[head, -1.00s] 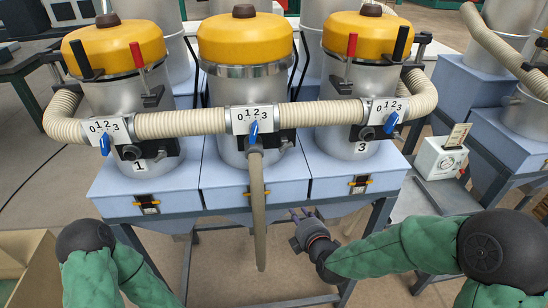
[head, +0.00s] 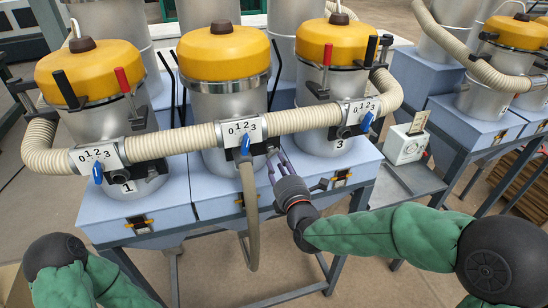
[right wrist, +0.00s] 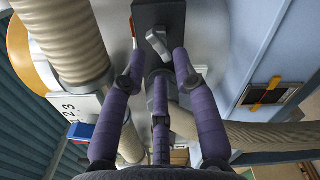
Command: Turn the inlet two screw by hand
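The inlet two screw (right wrist: 158,42) is a small grey winged piece on a black block (right wrist: 160,18) in the right wrist view. In the head view it is small and partly hidden beside the middle hopper's dial plate (head: 243,131). My right gripper (head: 276,162) has its purple fingers pointing up at that spot. In the right wrist view my right gripper (right wrist: 159,62) is open, its fingers spread around the screw, with the tips close to it. I cannot tell whether they touch it. My left gripper is out of view; only part of my left arm shows.
A ribbed hose (head: 180,140) runs across the hoppers, and a hanging hose (head: 250,215) drops just left of my right gripper. The middle dial has a blue handle (head: 245,145). Blue bins (head: 150,208) stand below. A small white box (head: 404,145) sits at the right.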

